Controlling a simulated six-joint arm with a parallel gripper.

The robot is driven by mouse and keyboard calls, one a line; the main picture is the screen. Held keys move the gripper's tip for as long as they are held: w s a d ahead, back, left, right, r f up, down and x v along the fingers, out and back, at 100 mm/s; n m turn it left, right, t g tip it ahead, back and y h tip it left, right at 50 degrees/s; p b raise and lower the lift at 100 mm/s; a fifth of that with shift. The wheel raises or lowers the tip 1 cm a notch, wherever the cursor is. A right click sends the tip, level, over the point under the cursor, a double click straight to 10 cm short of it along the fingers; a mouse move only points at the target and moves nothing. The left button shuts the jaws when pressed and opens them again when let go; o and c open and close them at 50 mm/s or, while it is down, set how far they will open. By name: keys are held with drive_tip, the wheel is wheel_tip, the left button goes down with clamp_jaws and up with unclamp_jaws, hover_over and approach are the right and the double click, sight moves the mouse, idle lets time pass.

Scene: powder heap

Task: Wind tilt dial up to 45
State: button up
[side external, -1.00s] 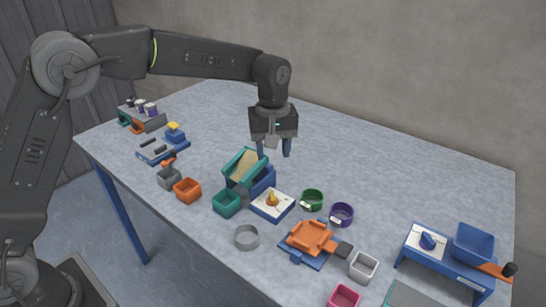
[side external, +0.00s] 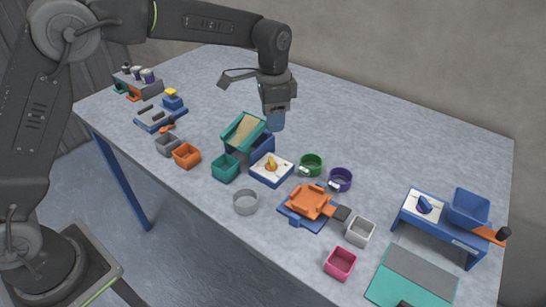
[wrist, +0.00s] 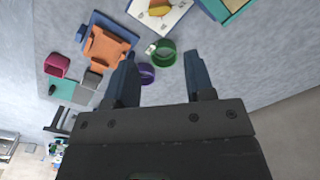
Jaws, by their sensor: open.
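A white dial plate (side external: 259,172) with a yellow-orange pointed knob (side external: 271,162) sits beside a tilted teal tray (side external: 238,126) holding tan powder, on a blue base. Its marks are too small to read. The knob also shows at the top edge of the wrist view (wrist: 160,6). A second dial with a blue knob (side external: 424,205) is on a blue stand at the right. My gripper (side external: 276,122) is open and empty, pointing down above the table, behind the yellow-orange knob and apart from it. In the wrist view its two fingers (wrist: 160,80) stand wide apart.
Green (side external: 311,165) and purple (side external: 340,179) cups stand right of the dial. An orange tray (side external: 308,202) on a blue base is in front of them. Teal (side external: 225,167) and orange (side external: 187,156) boxes are left. The table behind is clear.

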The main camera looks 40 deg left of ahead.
wheel_tip(320, 180, down, 13)
drive_tip(key=shift+r, duration=0.15)
idle(0.4)
drive_tip(key=c, duration=0.6)
drive_tip(key=shift+m, duration=0.8)
drive_tip(key=shift+c, duration=0.2)
drive_tip(key=o, duration=0.6)
drive_tip(key=shift+o, duration=0.2)
wheel_tip(320, 180, up, 14)
